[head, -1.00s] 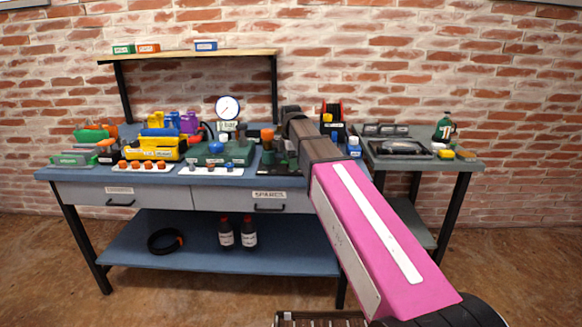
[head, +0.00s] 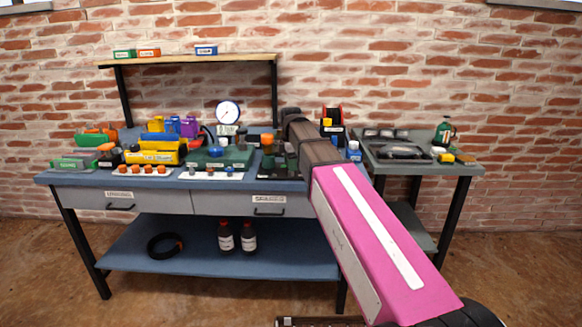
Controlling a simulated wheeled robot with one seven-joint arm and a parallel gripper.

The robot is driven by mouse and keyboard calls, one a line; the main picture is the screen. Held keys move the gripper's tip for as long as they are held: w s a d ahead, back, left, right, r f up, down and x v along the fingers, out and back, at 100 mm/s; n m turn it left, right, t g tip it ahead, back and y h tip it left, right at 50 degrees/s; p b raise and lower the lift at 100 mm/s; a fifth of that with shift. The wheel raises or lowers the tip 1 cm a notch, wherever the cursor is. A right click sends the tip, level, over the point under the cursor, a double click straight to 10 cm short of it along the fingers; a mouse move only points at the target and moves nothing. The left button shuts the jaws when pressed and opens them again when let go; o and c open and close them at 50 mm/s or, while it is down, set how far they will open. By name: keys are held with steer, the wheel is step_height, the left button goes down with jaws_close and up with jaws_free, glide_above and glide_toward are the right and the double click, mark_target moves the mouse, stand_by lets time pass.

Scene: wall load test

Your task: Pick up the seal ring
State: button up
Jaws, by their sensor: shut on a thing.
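My arm reaches from the lower right up to the workbench (head: 85,178), and its dark wrist end shows over the bench's right part. My gripper's fingers are hidden behind my own arm, so what is between them cannot be seen. I cannot make out the seal ring for sure. The bench top near my wrist holds a dark labelled tray and a green part with an orange top (head: 267,139), partly covered by my arm. A black ring-shaped coil with an orange mark (head: 152,246) lies on the lower shelf; I cannot tell whether it is the seal ring.
A yellow box (head: 150,157), a green case (head: 222,157) and a white strip of orange knobs (head: 120,171) crowd the bench. A round gauge (head: 228,112) stands behind. Two dark bottles (head: 226,240) stand below. A side table (head: 455,169) holds a tray (head: 402,153) and a green bottle (head: 444,131).

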steer(key=r, duration=0.3)
steer(key=shift+s+a+r, duration=0.4)
steer(key=s+a+r, duration=0.6)
steer(key=s+a, duration=0.1)
steer(key=shift+s+a, duration=0.15)
steer(key=shift+a, duration=0.15)
steer(key=shift+r, duration=0.1)
